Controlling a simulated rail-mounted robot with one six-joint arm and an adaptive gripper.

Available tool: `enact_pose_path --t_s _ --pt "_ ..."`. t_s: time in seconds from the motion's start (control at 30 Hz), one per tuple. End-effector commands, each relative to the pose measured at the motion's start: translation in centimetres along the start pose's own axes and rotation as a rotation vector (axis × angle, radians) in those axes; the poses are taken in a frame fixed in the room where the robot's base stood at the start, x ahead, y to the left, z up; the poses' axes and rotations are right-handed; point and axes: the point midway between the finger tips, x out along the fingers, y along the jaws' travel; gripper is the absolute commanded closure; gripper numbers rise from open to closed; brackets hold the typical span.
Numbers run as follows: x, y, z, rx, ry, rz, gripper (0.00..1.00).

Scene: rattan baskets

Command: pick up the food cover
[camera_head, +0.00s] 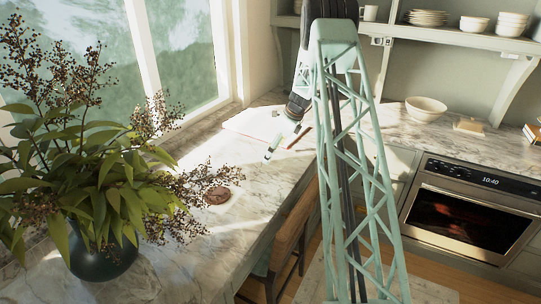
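No food cover can be identified with certainty. A small brown round thing (217,195) lies on a pale square on the marble counter, right of the plant; it is too small to tell what it is. A small pale beige lidded piece (469,126) sits on the right counter, right of a cream bowl (426,108). My arm reaches over the counter corner, and its dark wrist end (297,106) is low near the counter there. My gripper's fingers cannot be made out, so their opening and contents are unclear.
A leafy plant in a dark vase (104,262) fills the left. A flat pale sheet (252,123), a white-and-green tube (273,146) and a thin brown stick (299,137) lie near my wrist. A wooden chair (287,236) stands at the counter edge. An oven (468,215) is at right.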

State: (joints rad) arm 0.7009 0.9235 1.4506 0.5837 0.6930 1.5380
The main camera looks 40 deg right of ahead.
Motion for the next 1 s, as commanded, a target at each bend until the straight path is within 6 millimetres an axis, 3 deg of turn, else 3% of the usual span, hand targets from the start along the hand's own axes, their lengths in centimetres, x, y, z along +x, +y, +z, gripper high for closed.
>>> enact_pose_path --t_s 0.33,0.97,1.0 --pt "3.0 0.1 0.1 -0.001 0.000 0.001 0.02" --pt "3.3 0.0 0.1 0.000 0.000 0.000 0.02" --pt "3.3 0.0 0.1 0.000 0.000 0.000 0.05"
